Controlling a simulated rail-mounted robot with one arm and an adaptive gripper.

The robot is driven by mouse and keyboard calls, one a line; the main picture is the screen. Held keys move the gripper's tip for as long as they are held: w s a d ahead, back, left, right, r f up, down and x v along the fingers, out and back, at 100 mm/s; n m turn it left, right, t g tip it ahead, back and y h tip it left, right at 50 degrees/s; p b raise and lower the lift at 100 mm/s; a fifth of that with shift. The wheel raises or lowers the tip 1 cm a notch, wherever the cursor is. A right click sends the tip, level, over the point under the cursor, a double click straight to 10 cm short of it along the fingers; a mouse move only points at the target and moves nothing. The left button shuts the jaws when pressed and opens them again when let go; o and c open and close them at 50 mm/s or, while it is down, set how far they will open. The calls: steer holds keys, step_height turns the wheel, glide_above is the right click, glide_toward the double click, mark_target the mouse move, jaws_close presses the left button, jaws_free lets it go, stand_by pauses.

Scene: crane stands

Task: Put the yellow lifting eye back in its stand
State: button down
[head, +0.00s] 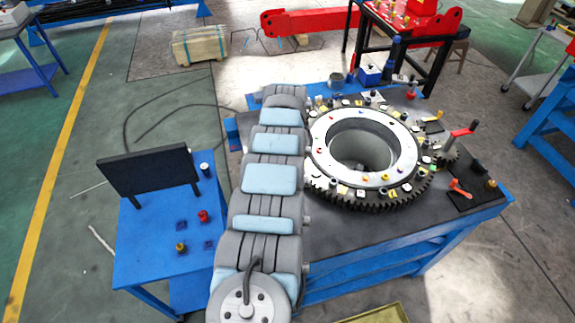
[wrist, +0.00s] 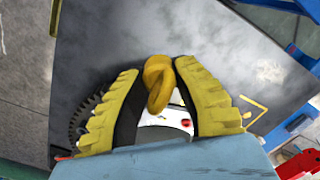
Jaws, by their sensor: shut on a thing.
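The yellow lifting eye (wrist: 158,82) is a rounded ring-like piece between the fingertips in the wrist view. My gripper (wrist: 157,76), with yellow ridged fingers, is shut on it and holds it over the dark grey bench top. In the head view my arm hides the gripper and the held eye. I cannot tell which thing is its stand. A small yellow piece (head: 181,247) sits on the blue side table near dark square pads (head: 183,225) and a red piece (head: 203,216).
A large toothed ring (head: 318,185) with many small parts on it fills much of the workbench (head: 345,218). A dark upright panel (head: 150,172) stands at the back of the blue side table (head: 140,262). The side table's front is mostly bare. A red-handled tool (head: 460,133) stands at right.

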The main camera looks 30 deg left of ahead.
steer(key=shift+s+a+f, duration=0.15)
steer(key=shift+a, duration=0.15)
steer(key=s+a+f+b, duration=0.1)
steer(key=s+a+f, duration=0.5)
steer(key=a, duration=0.1)
steer(key=shift+s+a+f+b, duration=0.15)
steer(key=shift+a+f+b, duration=0.15)
steer(key=shift+a, duration=0.05)
stand_by(1.9)
steer(key=shift+s+f, duration=0.15)
steer(key=shift+f, duration=0.05)
steer(key=shift+s+a+f, duration=0.25)
steer(key=shift+s+a, duration=0.05)
steer(key=shift+s, duration=0.05)
stand_by(0.5)
steer(key=shift+s+a+f, duration=0.15)
steer(key=shift+a+f, duration=0.1)
steer(key=shift+a, duration=0.05)
stand_by(0.4)
steer(key=shift+s+f, duration=0.15)
steer(key=shift+s, duration=0.05)
steer(key=shift+s+a+f, duration=0.1)
steer(key=shift+a+f, duration=0.05)
steer(key=shift+a, duration=0.15)
stand_by(0.4)
